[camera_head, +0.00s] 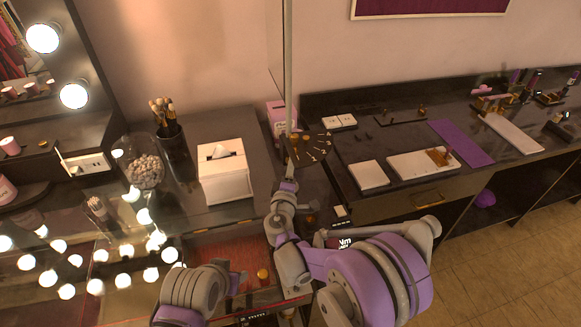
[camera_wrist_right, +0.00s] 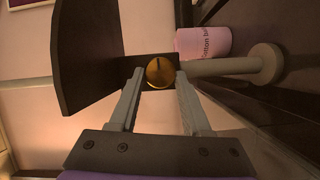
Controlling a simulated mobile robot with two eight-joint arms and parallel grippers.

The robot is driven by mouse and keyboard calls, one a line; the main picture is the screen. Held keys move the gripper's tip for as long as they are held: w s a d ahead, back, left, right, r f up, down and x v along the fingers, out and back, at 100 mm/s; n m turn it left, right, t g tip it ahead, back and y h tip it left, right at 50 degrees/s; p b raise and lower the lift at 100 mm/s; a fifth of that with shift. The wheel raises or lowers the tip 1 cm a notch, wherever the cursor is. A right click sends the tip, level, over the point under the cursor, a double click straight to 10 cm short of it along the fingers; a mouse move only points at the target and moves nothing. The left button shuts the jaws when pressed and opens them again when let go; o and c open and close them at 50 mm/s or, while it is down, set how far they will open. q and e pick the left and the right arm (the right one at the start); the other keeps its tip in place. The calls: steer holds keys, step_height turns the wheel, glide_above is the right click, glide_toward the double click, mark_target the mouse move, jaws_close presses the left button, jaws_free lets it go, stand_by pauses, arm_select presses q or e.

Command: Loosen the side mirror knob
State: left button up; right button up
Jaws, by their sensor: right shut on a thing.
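The side mirror knob (camera_wrist_right: 160,72) is a round gold disc with a dark slot, in the right wrist view. It sits against a dark bracket. My right gripper (camera_wrist_right: 160,84) has one finger on each side of the knob and is shut on it. A dark curved panel (camera_wrist_right: 85,55) stands left of the knob. In the head view the mirror (camera_head: 288,80) shows as a thin upright strip, nearly edge-on. My right arm reaches up to its lower end; the knob cannot be made out there. My left arm shows at the bottom, but its gripper is not visible.
A pink cotton box (camera_head: 281,117) stands behind the mirror; it also shows in the right wrist view (camera_wrist_right: 203,42). A tissue box (camera_head: 224,172), a brush cup (camera_head: 169,135) and a glass jar (camera_head: 143,166) stand to the left. A long counter (camera_head: 395,142) runs right.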

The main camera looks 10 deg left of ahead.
arm_select(q)
steer(key=shift+w+r, duration=0.2)
steer(key=shift+r, duration=0.05)
arm_select(e)
steer(key=shift+f+n+t, duration=0.15)
steer(key=shift+n+t, duration=0.35)
steer(key=shift+n, duration=0.9)
jaws_close()
steer(key=o, duration=1.2)
jaws_free()
